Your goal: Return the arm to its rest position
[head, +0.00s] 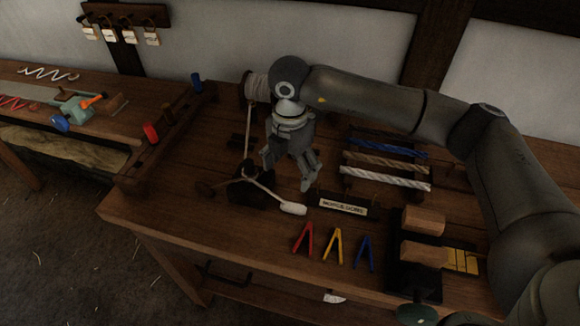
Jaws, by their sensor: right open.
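My right gripper (290,168) hangs over the middle of the wooden workbench (160,215), its fingers pointing down and apart, with nothing seen between them. My right arm reaches in from the right edge and arches over the back of the bench. The gripper is just behind a dark stand (250,190) with a pale cord over it, ending in a white tip (293,208). I cannot tell how high the fingers are above the bench. My left gripper is not in view.
Blue, brown and white ropes (385,178) lie on a rack right of the gripper. A small sign (343,204), red, yellow and blue clips (334,245) and wooden blocks (423,220) stand nearer. A spool (257,86) is behind. The bench's front left is clear.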

